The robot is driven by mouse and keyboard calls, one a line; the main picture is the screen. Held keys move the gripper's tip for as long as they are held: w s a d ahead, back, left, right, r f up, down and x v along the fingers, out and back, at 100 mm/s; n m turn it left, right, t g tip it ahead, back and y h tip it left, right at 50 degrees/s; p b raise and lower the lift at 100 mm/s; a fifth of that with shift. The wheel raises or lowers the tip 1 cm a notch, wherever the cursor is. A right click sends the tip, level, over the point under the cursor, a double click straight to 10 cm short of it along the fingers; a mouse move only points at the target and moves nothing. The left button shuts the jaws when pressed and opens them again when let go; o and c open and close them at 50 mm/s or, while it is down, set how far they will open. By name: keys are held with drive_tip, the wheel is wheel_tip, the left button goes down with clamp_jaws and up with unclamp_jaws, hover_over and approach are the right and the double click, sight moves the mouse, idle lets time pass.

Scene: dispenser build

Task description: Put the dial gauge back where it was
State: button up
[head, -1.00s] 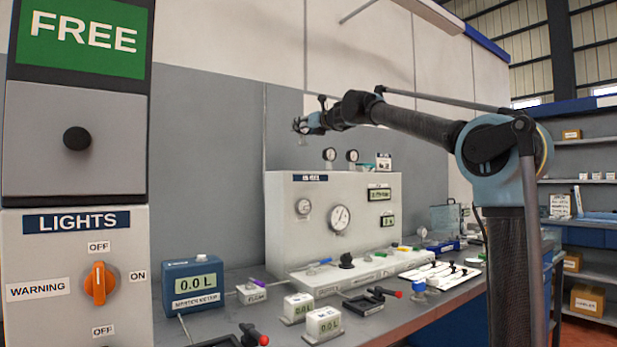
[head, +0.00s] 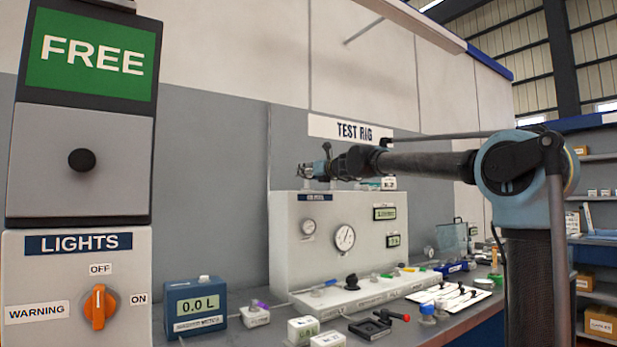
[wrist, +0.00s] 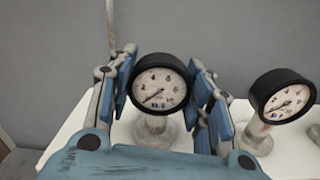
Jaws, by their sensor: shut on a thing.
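A dial gauge (wrist: 159,86) with a black rim and white face is between the blue fingers of my gripper (wrist: 163,100) in the wrist view. The fingers are shut on it from both sides. Its pale round base is below it, at the white top of the console. A second, similar dial gauge (wrist: 283,97) stands apart to the right, outside the fingers. In the head view my gripper (head: 309,171) is just above the left part of the console's top edge.
The grey-white console (head: 285,235) has two dials on its front. The bench (head: 250,335) holds a blue meter reading 0.0 L (head: 195,304), small display boxes and a black clamp with a red handle (head: 378,325).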

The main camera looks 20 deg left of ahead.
drive_tip(key=o, duration=1.3)
drive_tip(key=shift+c, duration=0.2)
drive_tip(key=v, duration=1.2)
